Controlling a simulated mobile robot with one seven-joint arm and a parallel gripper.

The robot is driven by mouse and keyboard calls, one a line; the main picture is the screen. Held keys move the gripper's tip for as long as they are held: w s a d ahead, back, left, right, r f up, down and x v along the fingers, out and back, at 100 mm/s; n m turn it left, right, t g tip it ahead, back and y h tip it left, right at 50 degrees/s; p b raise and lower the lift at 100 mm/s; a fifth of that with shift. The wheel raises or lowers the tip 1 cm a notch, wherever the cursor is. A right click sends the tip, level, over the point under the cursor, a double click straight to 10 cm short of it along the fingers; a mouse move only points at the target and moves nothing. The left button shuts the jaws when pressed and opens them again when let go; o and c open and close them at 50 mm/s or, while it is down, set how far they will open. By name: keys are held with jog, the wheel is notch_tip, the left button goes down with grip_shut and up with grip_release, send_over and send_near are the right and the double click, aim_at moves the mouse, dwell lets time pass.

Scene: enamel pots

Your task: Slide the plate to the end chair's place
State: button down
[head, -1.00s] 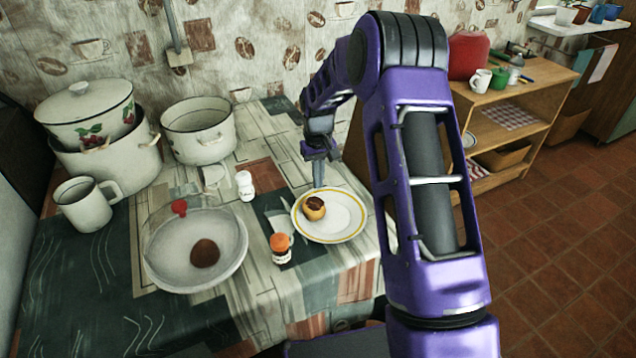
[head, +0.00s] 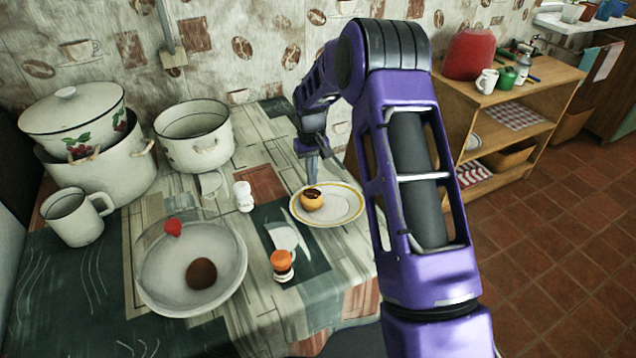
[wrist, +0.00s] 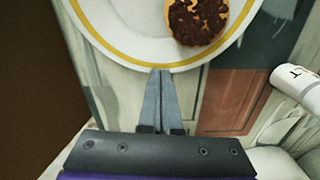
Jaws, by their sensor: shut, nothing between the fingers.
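The white plate (head: 340,213) with a yellow rim band lies on the table, at the middle right of the head view. A round pastry with a dark top (head: 312,200) sits on its left part; it also shows in the wrist view (wrist: 197,18). My gripper (head: 318,178) is at the plate's far side, pointing down. In the wrist view my gripper (wrist: 160,74) is shut and empty, its fingertips at the plate's rim (wrist: 120,45). I cannot tell whether they touch it. No chair can be made out clearly.
A grey bowl (head: 160,295), a mug (head: 75,220) and enamel pots (head: 194,140) fill the left. The patterned tabletop (head: 335,270) is clear in front of the plate.

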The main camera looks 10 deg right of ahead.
jog(key=shift+w+a+r+p, duration=0.1)
jog(key=shift+w+a+p, duration=0.2)
jog(key=shift+w, duration=1.65)
jog(key=shift+w+a+f+p, duration=0.1)
jog(key=shift+w+a, duration=0.25)
jog(key=shift+w, duration=1.6)
jog(key=shift+w+a+r+p, duration=0.1)
jog(key=shift+w+a+p, duration=0.2)
jog(key=shift+w, duration=1.65)
jog(key=shift+r, duration=0.1)
notch_tip(320, 180, up, 13)
jog(key=p, duration=0.5)
jog(key=shift+f+p, duration=0.2)
jog(key=shift+p, duration=0.1)
jog(key=c, duration=1.5)
grip_release()
jog(key=shift+c, duration=0.2)
